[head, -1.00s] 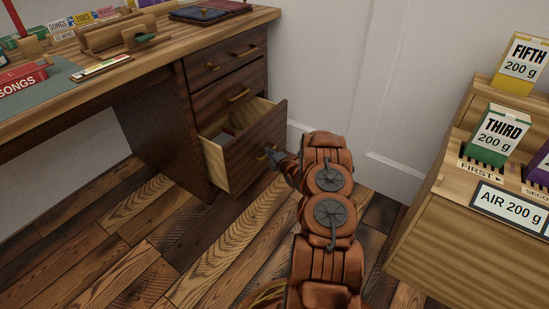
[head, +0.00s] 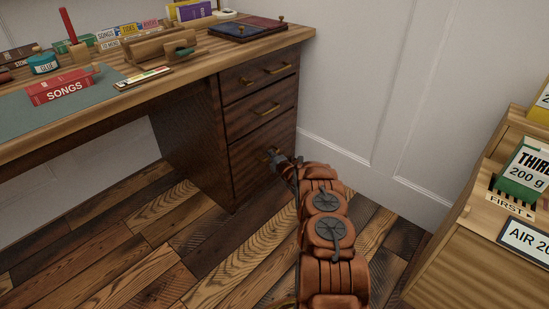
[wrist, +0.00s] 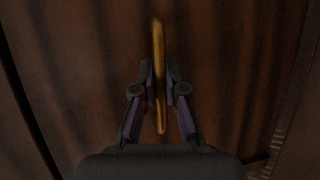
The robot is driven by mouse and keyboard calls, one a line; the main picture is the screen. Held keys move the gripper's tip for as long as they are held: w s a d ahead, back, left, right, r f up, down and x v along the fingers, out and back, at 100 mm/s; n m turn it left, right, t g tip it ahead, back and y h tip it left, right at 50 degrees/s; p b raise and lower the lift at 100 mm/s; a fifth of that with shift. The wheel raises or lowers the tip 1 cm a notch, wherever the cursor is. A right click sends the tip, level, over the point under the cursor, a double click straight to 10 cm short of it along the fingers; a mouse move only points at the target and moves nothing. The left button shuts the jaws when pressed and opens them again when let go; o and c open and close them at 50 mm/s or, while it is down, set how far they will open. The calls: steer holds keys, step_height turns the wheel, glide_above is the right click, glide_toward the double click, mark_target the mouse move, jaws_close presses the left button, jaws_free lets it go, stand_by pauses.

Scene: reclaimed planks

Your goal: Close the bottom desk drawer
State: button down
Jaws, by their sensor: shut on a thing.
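The bottom desk drawer (head: 250,168) has a dark wooden front that looks flush with the desk, below two other shut drawers. My gripper (head: 274,155) is at this drawer's front in the head view. In the wrist view my gripper (wrist: 160,92) is shut on the brass handle (wrist: 158,50), one finger on each side of the bar. The dark drawer front (wrist: 80,80) fills the background there. In the head view the handle is hidden by my gripper.
The desk top (head: 200,65) holds a red songs box (head: 62,88), a wooden holder and dark books (head: 247,27). A wooden stand (head: 470,250) with a green box (head: 525,170) is at the right. Plank floor (head: 150,240) is clear before the desk.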

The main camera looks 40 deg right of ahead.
steer(key=shift+w, duration=0.15)
steer(key=c, duration=1.2)
jaws_free()
steer(key=v, duration=1.2)
